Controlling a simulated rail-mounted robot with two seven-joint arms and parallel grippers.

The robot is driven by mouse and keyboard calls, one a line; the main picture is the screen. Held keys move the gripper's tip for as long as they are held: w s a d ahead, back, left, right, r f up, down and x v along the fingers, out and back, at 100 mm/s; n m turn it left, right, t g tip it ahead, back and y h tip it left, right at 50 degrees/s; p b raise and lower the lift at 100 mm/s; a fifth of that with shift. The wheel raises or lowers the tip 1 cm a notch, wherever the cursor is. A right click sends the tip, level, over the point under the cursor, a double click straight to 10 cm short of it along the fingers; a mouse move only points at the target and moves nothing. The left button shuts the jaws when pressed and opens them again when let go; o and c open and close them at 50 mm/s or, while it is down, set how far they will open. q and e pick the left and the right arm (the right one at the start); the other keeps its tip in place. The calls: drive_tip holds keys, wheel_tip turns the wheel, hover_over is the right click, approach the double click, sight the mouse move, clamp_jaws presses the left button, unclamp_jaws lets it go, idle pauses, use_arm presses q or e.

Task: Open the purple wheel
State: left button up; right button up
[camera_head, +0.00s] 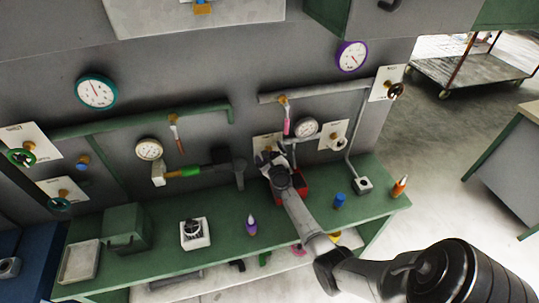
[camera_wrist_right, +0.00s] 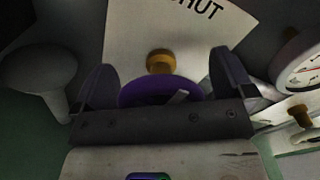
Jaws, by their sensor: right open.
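The purple wheel (camera_wrist_right: 150,90) shows in the right wrist view, in front of a white plate (camera_wrist_right: 190,35) with part of a printed word ending in "HUT". A brass hub (camera_wrist_right: 160,62) sticks out above the wheel's rim. My right gripper (camera_wrist_right: 163,80) is open, with one finger on each side of the wheel. The gripper body hides the wheel's lower part, and I cannot tell whether the fingers touch it. In the head view my right gripper (camera_head: 268,158) is at the wall plate and hides the wheel. My left gripper is not in view.
A round gauge (camera_head: 306,128) and another white plate (camera_head: 333,135) sit just right of my right gripper. Pipes (camera_head: 310,94) run above. The green bench (camera_head: 290,230) below carries a red object (camera_head: 304,184), bottles and a green box (camera_head: 126,229).

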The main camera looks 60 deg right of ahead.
drive_tip(key=shift+c, duration=0.3)
drive_tip(key=c, duration=0.9)
drive_tip(key=shift+o, duration=0.2)
drive_tip(key=n+p, duration=0.1)
drive_tip(key=n, duration=0.3)
drive_tip(key=shift+w, duration=0.1)
drive_tip(key=n+p, duration=0.1)
drive_tip(key=n, duration=0.3)
drive_tip(key=shift+a+f+n, duration=0.1)
drive_tip(key=shift+n, duration=0.2)
drive_tip(key=n+p, duration=0.1)
drive_tip(key=n, duration=0.3)
drive_tip(key=shift+f+n, duration=0.1)
drive_tip(key=shift+n, duration=0.2)
drive_tip(key=shift+f+n+p, duration=0.15)
drive_tip(key=shift+n+p, duration=0.5)
drive_tip(key=shift+n, duration=1.55)
